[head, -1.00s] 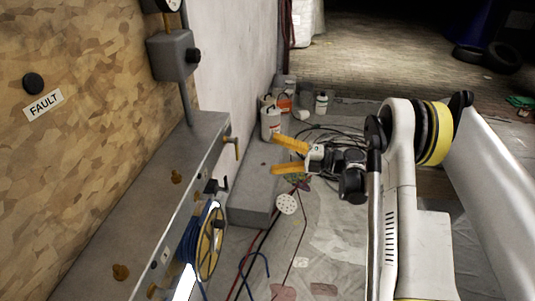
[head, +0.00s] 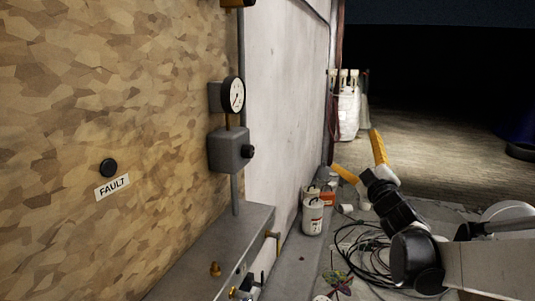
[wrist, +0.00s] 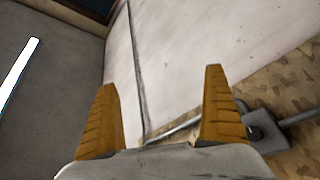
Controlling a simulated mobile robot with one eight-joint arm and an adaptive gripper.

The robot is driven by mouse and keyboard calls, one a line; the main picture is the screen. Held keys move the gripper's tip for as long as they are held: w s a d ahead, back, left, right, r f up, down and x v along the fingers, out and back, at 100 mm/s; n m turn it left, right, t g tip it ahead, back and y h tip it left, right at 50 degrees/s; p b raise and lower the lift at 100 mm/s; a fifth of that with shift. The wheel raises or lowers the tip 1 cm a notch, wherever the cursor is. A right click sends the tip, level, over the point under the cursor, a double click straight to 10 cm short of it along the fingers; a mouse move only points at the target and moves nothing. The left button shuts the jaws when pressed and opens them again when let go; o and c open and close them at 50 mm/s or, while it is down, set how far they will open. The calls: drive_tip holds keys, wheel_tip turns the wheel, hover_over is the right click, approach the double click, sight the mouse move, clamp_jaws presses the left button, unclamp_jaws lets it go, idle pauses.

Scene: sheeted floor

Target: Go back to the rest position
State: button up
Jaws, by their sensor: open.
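My gripper (head: 360,159) is in the right half of the head view, with its two orange fingers spread apart and nothing between them. It is raised above the sheeted floor, in front of the white wall's far end in the picture. The wrist view shows the same open gripper (wrist: 164,112) with both fingers apart. Beyond them are the pale wall (wrist: 180,60) and a grey surface at the left with a bright light strip (wrist: 20,75).
A wooden panel (head: 110,60) with a FAULT label (head: 112,186), a gauge (head: 233,95) and a grey box (head: 229,150) stands at the left. Open floor (head: 430,125) stretches behind.

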drive_tip(key=s+d+f+m+g+h, duration=0.1)
drive_tip(key=s+f+m+g+h, duration=0.3)
drive_tip(key=s, duration=0.4)
drive_tip(key=s+d+f+m+g+h, duration=0.1)
drive_tip(key=s+f+m+g+h, duration=0.15)
drive_tip(key=s+f+m, duration=0.35)
drive_tip(key=s+a+f+g+y, duration=0.1)
drive_tip(key=s+a+f+g, duration=0.1)
drive_tip(key=s+f, duration=0.2)
drive_tip(key=s+a+f+m+g+y, duration=0.1)
drive_tip(key=s+a+f+g, duration=0.1)
drive_tip(key=s, duration=0.8)
drive_tip(key=s+a+f+g+y, duration=0.2)
drive_tip(key=s+f+g, duration=0.1)
drive_tip(key=s+f, duration=0.3)
drive_tip(key=shift+s+a+m, duration=0.4)
drive_tip(key=shift+s, duration=0.15)
